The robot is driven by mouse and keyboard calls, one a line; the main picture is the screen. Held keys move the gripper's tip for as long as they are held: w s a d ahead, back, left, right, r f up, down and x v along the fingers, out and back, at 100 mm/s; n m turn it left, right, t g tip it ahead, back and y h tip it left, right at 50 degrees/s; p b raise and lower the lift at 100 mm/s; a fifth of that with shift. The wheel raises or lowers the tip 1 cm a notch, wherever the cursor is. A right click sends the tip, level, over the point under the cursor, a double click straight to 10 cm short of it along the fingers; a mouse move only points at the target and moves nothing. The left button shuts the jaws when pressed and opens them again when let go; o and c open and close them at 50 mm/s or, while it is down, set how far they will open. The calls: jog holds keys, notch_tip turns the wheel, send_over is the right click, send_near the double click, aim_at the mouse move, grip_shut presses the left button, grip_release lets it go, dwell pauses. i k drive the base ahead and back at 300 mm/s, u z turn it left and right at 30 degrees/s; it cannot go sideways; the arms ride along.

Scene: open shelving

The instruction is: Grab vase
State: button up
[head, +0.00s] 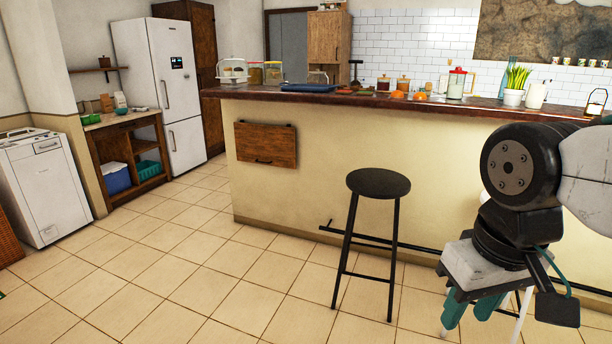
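No thing is clearly a vase. On the counter at the right stand a white pot with a green plant (515,91), a white jug-like vessel (537,95) and a tall thin teal glass-like thing (504,76) behind the plant. I cannot tell which of these, if any, is the vase. My gripper (470,312) is at the lower right, pointing down over the floor in front of the counter. Its two teal fingers are apart with nothing visible between them. It is well below the countertop and away from these vessels. My arm hides part of the counter's right end.
The long counter (300,190) crosses the view, its dark top holding jars, a blue tray (308,88) and orange items. A black stool (378,183) stands before it, left of my gripper. A fridge (160,90), wooden shelf and white appliance (45,185) stand left. Tiled floor is clear at centre-left.

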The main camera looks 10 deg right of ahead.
aim_at(511, 59)
jog(key=z, duration=0.4)
jog(key=i, duration=1.95)
jog(key=z, duration=0.6)
